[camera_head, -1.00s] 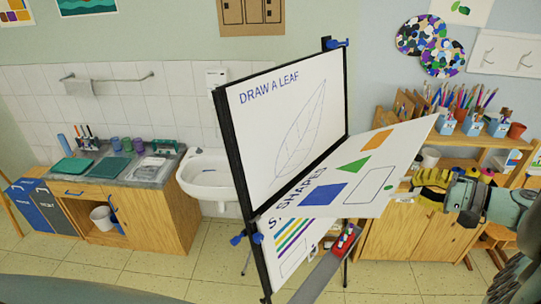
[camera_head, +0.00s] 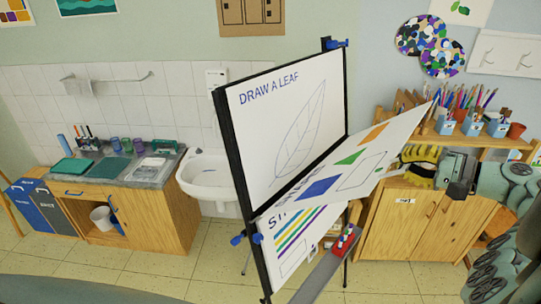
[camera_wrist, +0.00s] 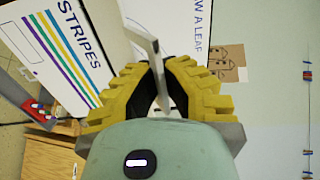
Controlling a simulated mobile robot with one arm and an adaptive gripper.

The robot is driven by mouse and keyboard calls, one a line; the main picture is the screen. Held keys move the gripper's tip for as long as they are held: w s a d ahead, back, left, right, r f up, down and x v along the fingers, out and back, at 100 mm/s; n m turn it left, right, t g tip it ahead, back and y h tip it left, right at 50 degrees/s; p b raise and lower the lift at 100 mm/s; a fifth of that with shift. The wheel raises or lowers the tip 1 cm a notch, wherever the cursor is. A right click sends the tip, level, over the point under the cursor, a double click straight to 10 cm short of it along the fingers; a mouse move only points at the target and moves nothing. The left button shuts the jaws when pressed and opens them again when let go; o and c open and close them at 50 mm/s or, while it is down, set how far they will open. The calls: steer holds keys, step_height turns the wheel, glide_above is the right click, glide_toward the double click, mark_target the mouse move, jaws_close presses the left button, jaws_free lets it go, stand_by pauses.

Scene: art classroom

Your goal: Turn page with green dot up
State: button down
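A tall easel holds hinged pages. The upper page (camera_head: 300,125) reads "DRAW A LEAF" and shows a leaf outline. The shapes page (camera_head: 345,180), with an orange, a green and a blue shape, swings out from the middle hinge and slants up to the right. My gripper (camera_head: 408,162) has yellow ribbed fingers at the shapes page's right edge. In the wrist view the fingers (camera_wrist: 163,80) close on that page, seen edge-on as a thin white strip (camera_wrist: 150,48).
A tray with markers (camera_head: 346,238) juts from the easel's lower front. A wooden cabinet (camera_head: 425,220) with pencil cups (camera_head: 472,124) stands behind my gripper. A sink (camera_head: 207,172) and counter (camera_head: 110,172) lie behind left.

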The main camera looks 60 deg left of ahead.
steer(key=shift+a+r, duration=0.1)
steer(key=s+a+r, duration=0.2)
steer(key=a+r, duration=0.4)
steer(key=shift+a, duration=0.4)
stand_by(0.3)
steer(key=shift+s+a+r, duration=0.1)
steer(key=shift+r, duration=0.05)
steer(key=s+a+r, duration=0.2)
steer(key=a+r, duration=0.2)
steer(key=a, duration=0.3)
steer(key=shift+a+r, duration=0.2)
steer(key=shift+a, duration=0.15)
stand_by(0.3)
steer(key=shift+s, duration=0.1)
steer(key=s+a+r, duration=0.2)
steer(key=a, duration=0.6)
steer(key=shift+s+a+r+b, duration=0.3)
steer(key=shift+r, duration=0.1)
